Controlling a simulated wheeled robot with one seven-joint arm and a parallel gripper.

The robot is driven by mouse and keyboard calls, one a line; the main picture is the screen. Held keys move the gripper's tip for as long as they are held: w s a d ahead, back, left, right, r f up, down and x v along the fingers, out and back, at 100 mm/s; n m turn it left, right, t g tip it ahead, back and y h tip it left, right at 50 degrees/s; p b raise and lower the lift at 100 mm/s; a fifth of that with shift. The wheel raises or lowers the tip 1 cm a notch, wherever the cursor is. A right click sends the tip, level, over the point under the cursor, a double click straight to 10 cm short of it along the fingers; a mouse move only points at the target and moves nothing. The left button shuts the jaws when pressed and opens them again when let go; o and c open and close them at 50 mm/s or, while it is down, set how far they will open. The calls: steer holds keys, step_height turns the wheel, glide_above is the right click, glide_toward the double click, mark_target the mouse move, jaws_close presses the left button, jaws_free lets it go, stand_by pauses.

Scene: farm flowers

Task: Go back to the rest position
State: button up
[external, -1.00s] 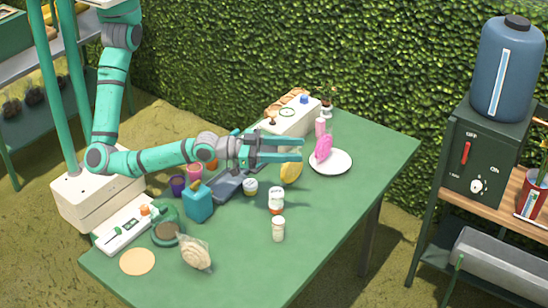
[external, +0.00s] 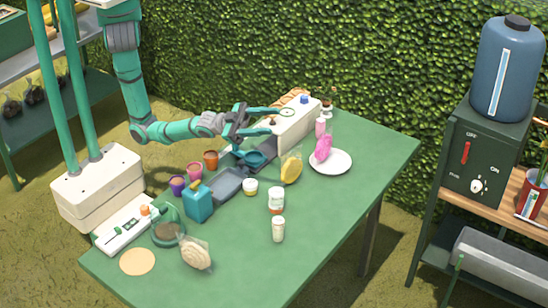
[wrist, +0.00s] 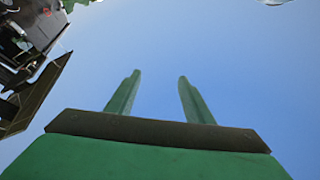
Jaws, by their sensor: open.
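My gripper (external: 257,119) is open and empty. In the external view it is above the back left part of the green table (external: 330,220), close to the white box-shaped device (external: 296,126) and above a teal scoop-like item (external: 255,158). In the wrist view the two green fingers of my gripper (wrist: 155,98) stand apart with only blue sky between them.
The front right is clear.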

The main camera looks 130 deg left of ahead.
steer(key=s+f+g+h, duration=0.1)
steer(key=s+f, duration=0.4)
steer(key=s, duration=0.2)
steer(key=s+f+g+h, duration=0.1)
steer(key=s+f, duration=0.4)
steer(key=s, duration=0.2)
steer(key=s+f+m+g+h, duration=0.1)
steer(key=s+f+g, duration=0.1)
steer(key=s+f, duration=0.4)
steer(key=shift+s+d, duration=0.25)
steer(key=shift+s, duration=0.25)
steer(key=s+d+f+n+g, duration=0.1)
steer(key=s+d+n, duration=0.2)
steer(key=s, duration=0.6)
steer(key=s+d+f+n+g+y, duration=0.1)
steer(key=s+d+f+n+g, duration=0.1)
steer(key=s, duration=0.8)
steer(key=shift+d+f+n, duration=0.15)
steer(key=shift+d+n, duration=0.35)
